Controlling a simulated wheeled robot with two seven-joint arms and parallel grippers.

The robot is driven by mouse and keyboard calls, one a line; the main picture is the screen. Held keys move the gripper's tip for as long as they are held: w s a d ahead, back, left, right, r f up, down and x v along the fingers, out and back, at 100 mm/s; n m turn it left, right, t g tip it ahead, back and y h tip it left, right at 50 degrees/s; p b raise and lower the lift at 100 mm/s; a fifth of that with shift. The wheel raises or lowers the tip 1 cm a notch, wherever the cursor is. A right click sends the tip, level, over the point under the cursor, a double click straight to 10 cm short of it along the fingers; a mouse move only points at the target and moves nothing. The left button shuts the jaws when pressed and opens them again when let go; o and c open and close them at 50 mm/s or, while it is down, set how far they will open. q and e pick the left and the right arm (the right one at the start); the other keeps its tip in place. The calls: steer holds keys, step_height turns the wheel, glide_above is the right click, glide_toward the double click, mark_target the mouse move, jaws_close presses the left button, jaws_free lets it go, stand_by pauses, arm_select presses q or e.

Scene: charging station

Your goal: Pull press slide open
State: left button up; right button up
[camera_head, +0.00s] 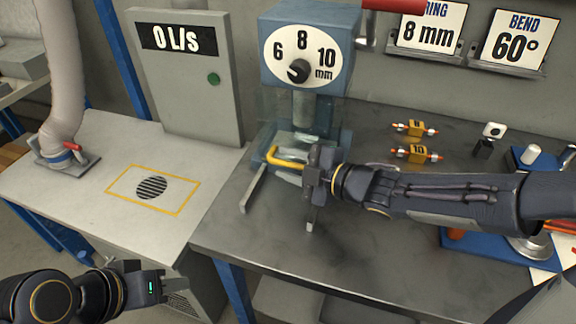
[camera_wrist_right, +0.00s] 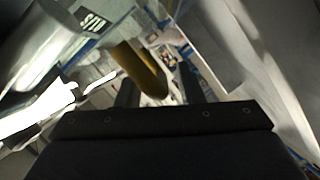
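The press (camera_head: 303,45) is a blue-grey housing with a 6, 8, 10 mm dial, and a clear guard (camera_head: 275,112) sits below it. The press slide's yellow handle (camera_head: 272,156) sticks out at the front left of the guard. My right gripper (camera_head: 311,172) is at the handle. In the right wrist view the handle (camera_wrist_right: 140,68) lies between two spaced fingers, with a gap on its right side. The slide itself is mostly hidden behind the guard and gripper. My left gripper (camera_head: 150,285) is low at the left, away from the press; its fingers are unclear.
Two yellow-and-orange fittings (camera_head: 416,153) lie on the dark bench (camera_head: 230,232) right of the press. Metal rails (camera_head: 254,188) extend in front of it. A grey 0 L/s panel (camera_head: 190,75) and a pale table with a vent (camera_head: 151,188) stand left. A blue bending fixture (camera_head: 520,160) is right.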

steer(key=shift+w+a+f, duration=0.1)
steer(key=shift+w+a, duration=0.1)
steer(key=shift+a, duration=0.05)
jaws_close()
steer(key=shift+s, duration=0.15)
steer(key=s+a+b, duration=0.1)
steer(key=s+b, duration=0.1)
steer(key=s, duration=0.2)
steer(key=s+a+b, duration=0.1)
steer(key=s+b, duration=0.1)
steer(key=s, duration=0.2)
steer(key=s+a+b, duration=0.2)
steer(key=s, duration=0.1)
steer(key=shift+s+b, duration=0.3)
steer(key=shift+s, duration=0.1)
steer(key=shift+d, duration=0.1)
